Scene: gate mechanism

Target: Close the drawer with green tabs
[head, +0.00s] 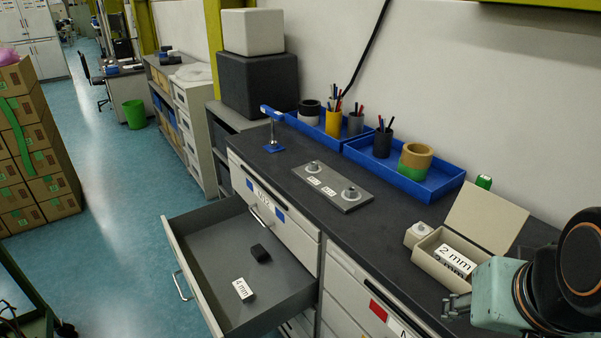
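One drawer (205,262) stands pulled far out of the cabinet at the lower left. It is grey inside, with a bar handle (182,285) on its front. The outer face of that front is mostly turned away, and I see no green tabs on it. A small black block (260,253) and a block marked "4 mm" (243,289) lie in it. A shut drawer with blue tabs (279,214) is above it. My gripper (453,304) shows small at the lower right, over the worktop and far from the open drawer. Its finger opening is unclear.
The dark worktop (400,232) carries a grey plate with two knobs (333,186), a blue stand (273,135), blue trays (420,185) and an open box (446,270). A red-tabbed drawer (378,310) is shut. Blue floor (115,190) is clear left of the open drawer.

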